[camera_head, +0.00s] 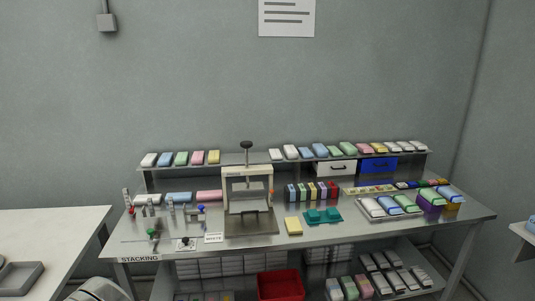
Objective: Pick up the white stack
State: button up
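Several white blocks or stacks show in the head view, and I cannot tell which one is the white stack. One white block (149,159) is at the left end of the raised shelf, and another white block (275,155) is near its middle. A white block (147,199) lies at the left of the bench top, beside a blue block (178,197) and a pink block (209,196). A white block (372,207) lies in the tray at the right. My gripper is not in view; a rounded pale part at the bottom left is probably mine.
The steel bench (340,236) carries a press-like frame (248,170), a teal holder (322,216), a yellow block (293,226) and small clamps at the left. A red bin (280,285) is below. A white table (50,228) stands at the left.

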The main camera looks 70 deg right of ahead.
aim_at(290, 152)
jog(key=u, duration=1.2)
jog(key=k, duration=1.75)
jog(key=z, duration=1.6)
